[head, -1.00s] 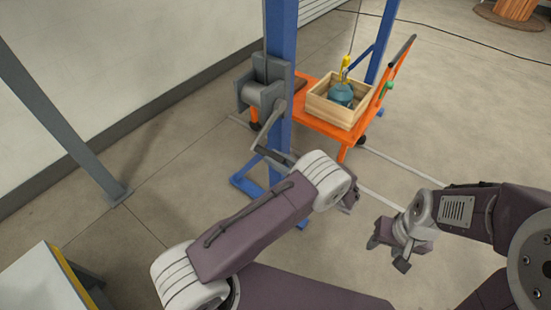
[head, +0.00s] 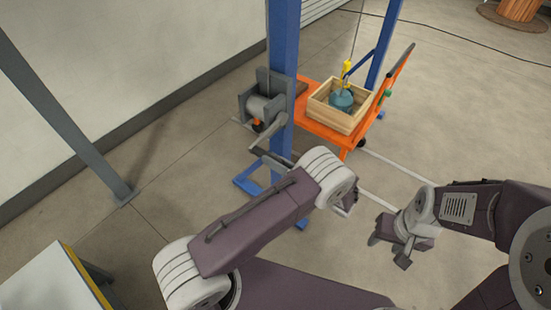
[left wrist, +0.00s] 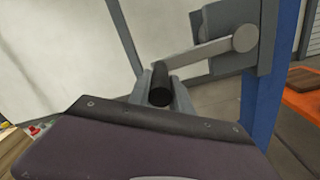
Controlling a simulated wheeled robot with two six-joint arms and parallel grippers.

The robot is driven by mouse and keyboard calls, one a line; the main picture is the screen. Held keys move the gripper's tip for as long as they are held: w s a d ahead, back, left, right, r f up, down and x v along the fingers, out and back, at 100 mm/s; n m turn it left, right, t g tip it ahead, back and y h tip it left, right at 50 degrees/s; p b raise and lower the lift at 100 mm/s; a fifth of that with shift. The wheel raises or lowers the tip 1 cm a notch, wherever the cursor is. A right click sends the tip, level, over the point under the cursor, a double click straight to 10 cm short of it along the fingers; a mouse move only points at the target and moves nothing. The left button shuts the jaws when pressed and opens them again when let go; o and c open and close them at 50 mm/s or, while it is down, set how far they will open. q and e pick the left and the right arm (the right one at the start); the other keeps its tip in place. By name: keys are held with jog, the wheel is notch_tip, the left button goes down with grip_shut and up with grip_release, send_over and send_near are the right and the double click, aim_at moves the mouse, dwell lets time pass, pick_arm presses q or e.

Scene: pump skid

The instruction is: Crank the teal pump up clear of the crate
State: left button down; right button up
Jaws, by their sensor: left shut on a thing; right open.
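The teal pump (head: 342,100) sits inside the wooden crate (head: 346,124), its top showing and its lower part hidden by the walls. A yellow hook block (head: 347,67) is above it on a cable. The grey winch (head: 264,105) is on the blue post. Its crank arm (head: 267,132) slants down-left in the head view and shows in the left wrist view (left wrist: 205,50). My left gripper (left wrist: 170,95) is shut on the dark crank handle (left wrist: 160,82); in the head view my arm partly hides it. My right gripper (head: 388,252) is open and empty, away from everything.
The crate stands on an orange cart (head: 322,130) by the blue frame (head: 283,60). A grey slanted post (head: 65,115) is at left. A pale table (head: 40,285) with a yellow edge is at lower left. Floor around my right gripper is clear.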

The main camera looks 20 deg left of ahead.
aim_at(272, 157)
pick_arm(q)
notch_tip(272, 157, up, 2)
jog(key=shift+a+m+p, duration=0.1)
jog(key=shift+m+p, duration=0.3)
jog(key=shift+p, duration=0.05)
jog(key=shift+r+p, duration=0.35)
jog(key=shift+r, duration=0.15)
jog(key=c, duration=1.2)
grip_release()
jog(key=shift+o, duration=0.2)
jog(key=shift+a, duration=0.15)
